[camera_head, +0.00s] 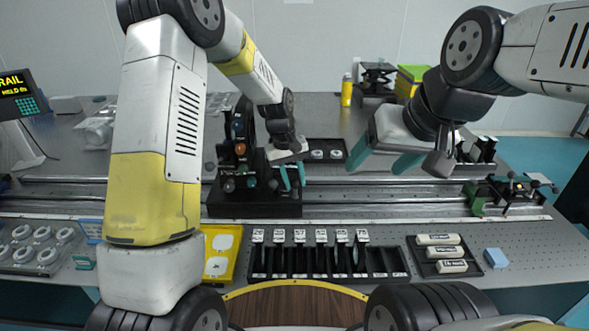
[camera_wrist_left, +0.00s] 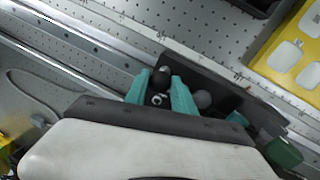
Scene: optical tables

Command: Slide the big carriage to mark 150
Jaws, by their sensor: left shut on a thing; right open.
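The big carriage (camera_head: 255,207) is a wide black block with a tall black holder and several knobs. It stands on the rail (camera_head: 360,197), left of the middle. My left gripper (camera_head: 290,180) is at its right side, shut on a dark knob of the carriage. In the left wrist view, the teal fingers of my left gripper (camera_wrist_left: 168,97) lie on both sides of the knob (camera_wrist_left: 157,99), beside the black carriage base (camera_wrist_left: 205,75). The scale strip (camera_head: 400,220) runs along the rail's front; its numbers are too small to read. My right gripper (camera_head: 384,162) is open and empty above the rail.
A smaller carriage (camera_head: 505,194) with green parts stands at the rail's right end. The rail between both carriages looks clear. In front are a black slotted rack (camera_head: 325,272), a yellow tray (camera_head: 235,245) and a tray of white cylinders (camera_head: 470,267). A display (camera_head: 15,90) reads "RAIL".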

